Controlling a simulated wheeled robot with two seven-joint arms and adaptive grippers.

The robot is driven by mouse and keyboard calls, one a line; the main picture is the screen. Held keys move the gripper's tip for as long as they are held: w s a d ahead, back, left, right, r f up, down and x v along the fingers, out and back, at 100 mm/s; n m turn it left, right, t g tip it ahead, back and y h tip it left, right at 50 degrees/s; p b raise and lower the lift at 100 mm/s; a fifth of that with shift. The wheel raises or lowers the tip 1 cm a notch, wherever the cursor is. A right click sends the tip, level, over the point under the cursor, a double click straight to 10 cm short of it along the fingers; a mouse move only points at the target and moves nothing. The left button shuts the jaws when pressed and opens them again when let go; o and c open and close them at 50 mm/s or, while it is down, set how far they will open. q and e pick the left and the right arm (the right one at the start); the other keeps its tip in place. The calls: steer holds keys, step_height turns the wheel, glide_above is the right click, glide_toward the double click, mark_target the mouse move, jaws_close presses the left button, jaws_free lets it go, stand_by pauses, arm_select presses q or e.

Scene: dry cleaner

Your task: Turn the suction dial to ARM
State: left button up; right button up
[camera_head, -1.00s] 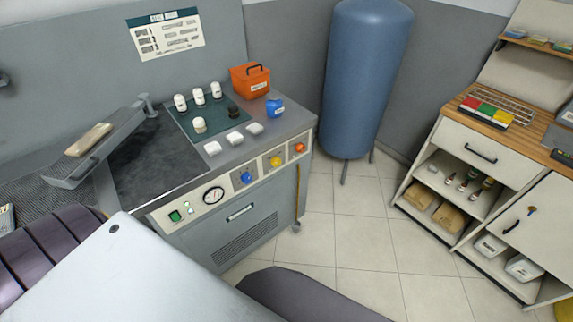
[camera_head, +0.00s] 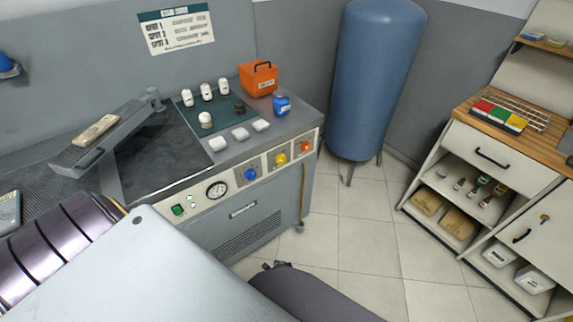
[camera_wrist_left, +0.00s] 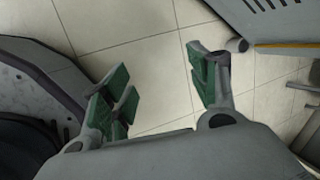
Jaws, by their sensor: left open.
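The grey spotting unit's front panel (camera_head: 225,203) carries three round dials: a blue dial (camera_head: 250,174), a yellow dial (camera_head: 280,160) and an orange-red dial (camera_head: 305,147). Their labels are too small to read, so I cannot tell which is the suction dial or where it points. My left gripper (camera_wrist_left: 160,72) is open and empty in the left wrist view, with green-padded fingers above the floor tiles and apart from the dials. In the head view it is mostly hidden. My right gripper is not in view.
A pressure gauge (camera_head: 217,190) and green switch (camera_head: 179,210) sit left of the dials. White bottles, an orange box (camera_head: 258,78) and a blue jar (camera_head: 281,104) stand on top. A blue tank (camera_head: 372,80) stands behind; shelves (camera_head: 470,195) are right. Floor between is clear.

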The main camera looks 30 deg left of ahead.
arm_select(q)
steer(key=w+r+m+t+y, duration=0.1)
steer(key=w+r+m+y, duration=0.2)
steer(key=w+r, duration=0.7)
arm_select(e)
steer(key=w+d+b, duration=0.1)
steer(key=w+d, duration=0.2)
arm_select(q)
steer(key=m+t+y, duration=0.3)
steer(key=m+y, duration=0.4)
steer(key=y, duration=0.3)
glide_toward(283, 160)
steer(key=v, duration=0.5)
steer(key=shift+s+f, duration=0.1)
steer(key=shift+f, duration=0.15)
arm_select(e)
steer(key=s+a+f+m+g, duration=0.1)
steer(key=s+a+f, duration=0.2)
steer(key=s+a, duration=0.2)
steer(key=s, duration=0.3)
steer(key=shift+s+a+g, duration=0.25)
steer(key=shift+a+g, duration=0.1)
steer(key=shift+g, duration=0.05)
arm_select(q)
steer(key=shift+a, duration=0.15)
steer(key=shift+x, duration=6.85)
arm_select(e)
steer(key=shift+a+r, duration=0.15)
